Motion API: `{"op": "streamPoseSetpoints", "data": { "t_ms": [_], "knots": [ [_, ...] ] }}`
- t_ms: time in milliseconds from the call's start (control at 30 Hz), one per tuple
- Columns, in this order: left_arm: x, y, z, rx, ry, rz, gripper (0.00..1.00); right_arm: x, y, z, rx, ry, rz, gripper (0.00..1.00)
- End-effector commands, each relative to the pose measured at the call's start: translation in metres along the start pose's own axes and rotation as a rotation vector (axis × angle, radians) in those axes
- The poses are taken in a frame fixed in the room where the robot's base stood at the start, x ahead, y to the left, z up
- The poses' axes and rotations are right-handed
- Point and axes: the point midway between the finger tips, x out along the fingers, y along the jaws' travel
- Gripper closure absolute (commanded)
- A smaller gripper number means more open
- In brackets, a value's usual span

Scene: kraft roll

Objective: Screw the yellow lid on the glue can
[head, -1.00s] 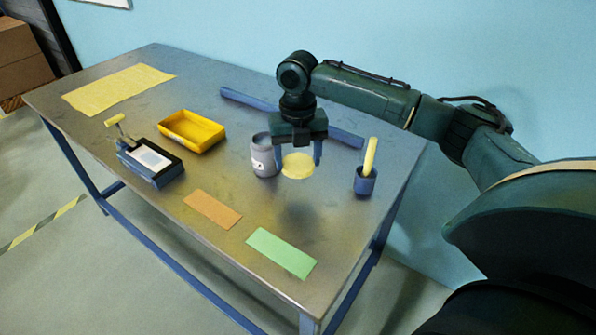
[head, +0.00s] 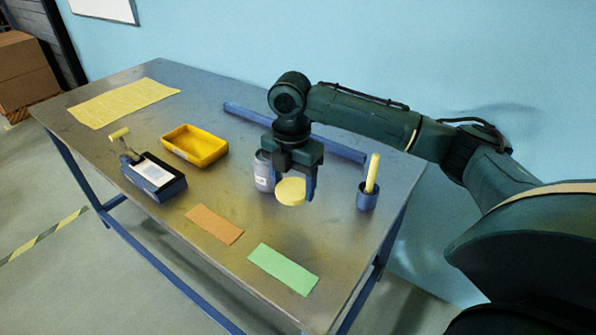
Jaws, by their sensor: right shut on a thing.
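The yellow lid (head: 291,192) is a flat round disc. My right gripper (head: 296,190) is shut on it, with the fingers pointing down on either side. The glue can (head: 263,174) is a grey cylinder with a pale label, standing upright on the table. The lid is just to the right of the can and in front of its right edge in the head view. The gripper hides part of the can's top, so I cannot tell if lid and can touch. My left gripper is not in view.
On the metal table (head: 215,265) stand a yellow tray (head: 195,146), a blue box device with a yellow handle (head: 155,178), and a blue cup (head: 367,197) with a yellow stick. Orange (head: 214,225) and green (head: 283,269) sheets lie in front. A blue bar (head: 345,152) lies behind the gripper.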

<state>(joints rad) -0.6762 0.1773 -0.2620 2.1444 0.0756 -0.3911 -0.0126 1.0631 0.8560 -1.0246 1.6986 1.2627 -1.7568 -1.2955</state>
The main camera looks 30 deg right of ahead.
Motion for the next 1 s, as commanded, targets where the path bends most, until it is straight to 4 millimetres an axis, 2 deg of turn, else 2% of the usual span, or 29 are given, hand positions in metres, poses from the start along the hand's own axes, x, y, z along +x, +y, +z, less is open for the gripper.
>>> {"op": "streamPoseSetpoints", "data": {
  "t_ms": [300, 700, 833, 1000],
  "knots": [
    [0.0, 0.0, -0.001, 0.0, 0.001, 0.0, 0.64, 0.002, -0.012, -0.042, 0.731, -0.001, -0.002, 0.57],
    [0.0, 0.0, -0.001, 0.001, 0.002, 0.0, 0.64, 0.001, -0.032, -0.088, 1.634, 0.003, 0.0, 0.57],
    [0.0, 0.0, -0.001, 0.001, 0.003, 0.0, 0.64, 0.001, -0.037, -0.097, 1.843, 0.004, 0.001, 0.57],
    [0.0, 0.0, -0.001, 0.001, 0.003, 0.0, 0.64, 0.0, -0.041, -0.103, 1.991, 0.006, 0.002, 0.57]
  ]
}}
